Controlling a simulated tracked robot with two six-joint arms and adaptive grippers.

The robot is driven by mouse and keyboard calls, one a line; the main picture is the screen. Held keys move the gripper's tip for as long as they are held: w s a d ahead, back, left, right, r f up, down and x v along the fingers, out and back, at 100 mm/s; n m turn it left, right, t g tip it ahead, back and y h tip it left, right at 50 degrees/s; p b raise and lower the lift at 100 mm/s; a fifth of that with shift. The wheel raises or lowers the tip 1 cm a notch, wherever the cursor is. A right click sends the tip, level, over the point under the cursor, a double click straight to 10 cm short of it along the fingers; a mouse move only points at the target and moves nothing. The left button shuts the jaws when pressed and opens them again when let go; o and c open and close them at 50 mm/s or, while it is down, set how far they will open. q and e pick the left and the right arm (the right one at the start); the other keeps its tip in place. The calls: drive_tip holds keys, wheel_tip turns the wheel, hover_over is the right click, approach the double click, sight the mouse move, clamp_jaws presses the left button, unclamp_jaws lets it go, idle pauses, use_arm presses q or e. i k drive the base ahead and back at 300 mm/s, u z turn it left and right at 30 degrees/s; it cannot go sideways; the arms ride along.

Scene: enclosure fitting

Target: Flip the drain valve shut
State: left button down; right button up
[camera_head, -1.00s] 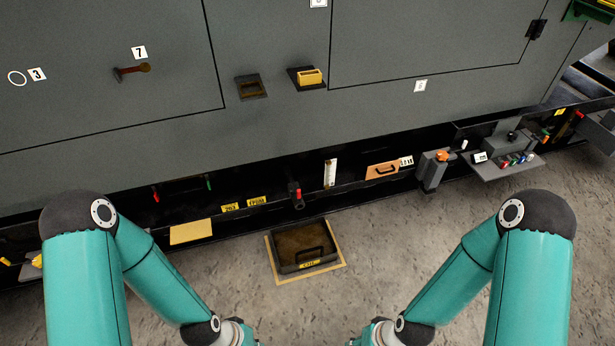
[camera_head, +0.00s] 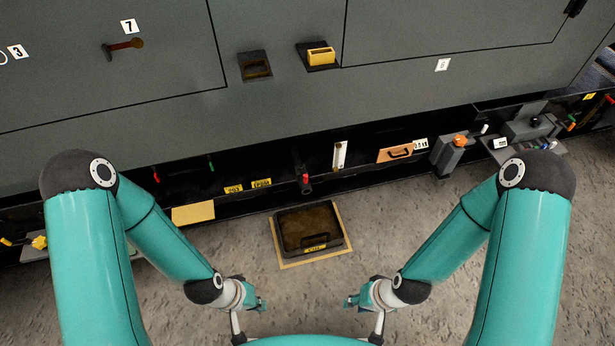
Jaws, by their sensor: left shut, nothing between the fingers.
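The likely drain valve (camera_head: 306,186) is a small dark fitting with a red part at the machine's lower edge, above a black tray (camera_head: 335,241). It is too small to tell how its handle stands. My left gripper (camera_head: 258,303) is at the bottom centre-left, small in view, shut and empty. My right gripper (camera_head: 351,301) is at the bottom centre-right; its fingers are too small to read. Both grippers are in front of the tray and well apart from the valve.
The grey machine (camera_head: 270,95) fills the back. A grey post with an orange knob (camera_head: 460,141) and an orange panel with a handle (camera_head: 381,156) are to the right of the valve. A yellowish plate (camera_head: 193,213) is to the left. Bare floor (camera_head: 400,225) surrounds the tray.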

sight(305, 176)
drive_tip(key=z, duration=0.9)
drive_tip(key=k, duration=1)
drive_tip(key=z, duration=0.9)
drive_tip(key=k, duration=0.3)
drive_tip(key=z, duration=0.2)
drive_tip(key=i, duration=0.65)
drive_tip(key=u, duration=1.05)
drive_tip(key=i, duration=1.65)
drive_tip(key=u, duration=0.4)
